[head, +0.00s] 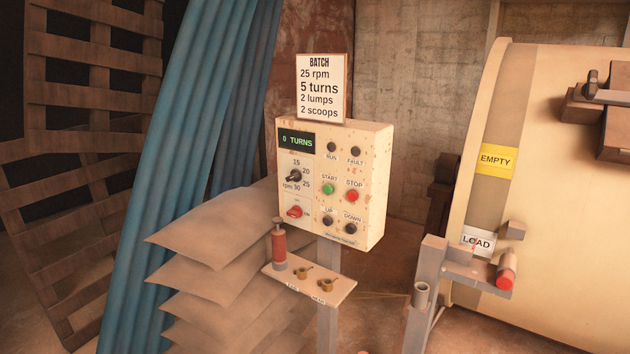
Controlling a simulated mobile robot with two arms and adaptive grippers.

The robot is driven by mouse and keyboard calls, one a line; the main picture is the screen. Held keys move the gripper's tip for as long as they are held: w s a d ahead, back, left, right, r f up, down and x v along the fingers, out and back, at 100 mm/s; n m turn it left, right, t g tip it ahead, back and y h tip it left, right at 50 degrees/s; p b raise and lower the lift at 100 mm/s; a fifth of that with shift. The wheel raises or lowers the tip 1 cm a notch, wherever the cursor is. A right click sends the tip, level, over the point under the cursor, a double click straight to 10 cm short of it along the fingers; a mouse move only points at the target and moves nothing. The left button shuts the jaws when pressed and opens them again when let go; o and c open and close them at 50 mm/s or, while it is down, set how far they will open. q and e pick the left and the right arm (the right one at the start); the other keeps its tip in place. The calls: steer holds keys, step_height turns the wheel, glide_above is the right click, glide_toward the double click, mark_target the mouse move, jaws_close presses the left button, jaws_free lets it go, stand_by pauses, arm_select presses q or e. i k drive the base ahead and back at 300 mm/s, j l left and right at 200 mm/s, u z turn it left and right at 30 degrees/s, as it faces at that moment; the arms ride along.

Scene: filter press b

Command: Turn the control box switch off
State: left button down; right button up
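The control box (366,220) is a cream, rust-spotted panel on a grey post, near the middle of the head view. A red rotary switch (294,211) sits at its lower left, with small labels beside it that are too small to read. Above it are a black rpm dial (294,175) and a display (297,140) reading "0 TURNS". A green START button (328,189), a red STOP button (352,196) and dark UP and DOWN buttons are to the right. Neither of my grippers is in view.
A small shelf (335,290) below the box holds a red-bodied cylinder (279,248) and two brass pieces. Stacked sacks (215,235) stand at left, before a blue curtain (190,130). A large cream drum (560,130) with a grey bracket (432,262) is at right.

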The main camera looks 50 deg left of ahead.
mark_target(297, 211)
steer(key=j+u, duration=0.1)
steer(key=u, duration=1.25)
